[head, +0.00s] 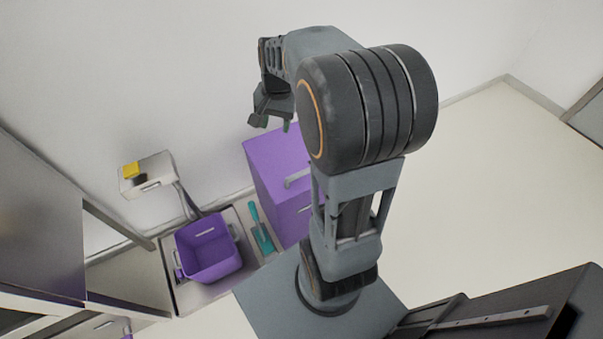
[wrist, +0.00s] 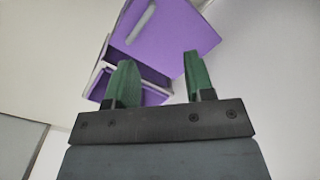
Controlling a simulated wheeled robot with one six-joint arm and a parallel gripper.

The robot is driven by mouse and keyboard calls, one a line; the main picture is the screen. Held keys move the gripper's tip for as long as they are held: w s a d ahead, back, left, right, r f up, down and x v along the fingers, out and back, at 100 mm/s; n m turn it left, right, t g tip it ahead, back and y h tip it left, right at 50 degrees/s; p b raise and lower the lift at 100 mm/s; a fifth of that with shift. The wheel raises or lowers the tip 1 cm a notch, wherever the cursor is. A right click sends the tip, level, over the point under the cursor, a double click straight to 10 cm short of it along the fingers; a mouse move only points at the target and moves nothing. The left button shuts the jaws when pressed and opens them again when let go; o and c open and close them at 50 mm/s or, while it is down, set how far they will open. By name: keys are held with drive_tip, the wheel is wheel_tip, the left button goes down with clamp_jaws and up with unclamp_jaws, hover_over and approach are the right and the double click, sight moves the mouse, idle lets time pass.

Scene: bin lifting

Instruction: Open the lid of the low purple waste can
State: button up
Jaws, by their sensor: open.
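The purple waste can (head: 289,208) stands on the floor by the back wall, with a flat purple top panel (head: 273,153) and a pale bar handle (head: 298,178) near its front edge. My arm hides its right side. In the wrist view, a purple panel (wrist: 172,35) with a pale bar handle (wrist: 140,23) shows beyond my fingers, with a grey-rimmed part below it. My gripper (head: 272,122) is above and near the back of the can in the head view. Its green fingers are apart and empty in the wrist view (wrist: 159,58).
An open purple bucket (head: 208,262) stands on a pale tray (head: 187,299) left of the can, with a teal scoop (head: 262,236) between them. A wall-side white box with a yellow top piece (head: 131,170) and cabinets are at left. Floor at right (head: 480,165) is clear.

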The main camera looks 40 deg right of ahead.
drive_tip(key=w+d+f+m+g+y+b, duration=0.1)
drive_tip(key=w+d+f+m+y+b, duration=0.1)
drive_tip(key=d+f+m, duration=0.5)
drive_tip(key=w+d+f+m+g+y+b, duration=0.1)
drive_tip(key=w+d+f+m+b, duration=0.15)
drive_tip(key=d+f, duration=0.8)
drive_tip(key=shift+m+y, duration=0.3)
drive_tip(key=shift+m, duration=0.25)
drive_tip(key=x, duration=0.9)
drive_tip(key=b+x, duration=0.1)
drive_tip(key=x, duration=0.4)
drive_tip(key=shift+s+a, duration=0.15)
drive_tip(key=shift+s, duration=0.15)
drive_tip(key=shift+a+f, duration=0.3)
drive_tip(key=shift+f, duration=0.35)
drive_tip(key=shift+c, duration=0.5)
clamp_jaws()
drive_tip(key=shift+r, duration=0.1)
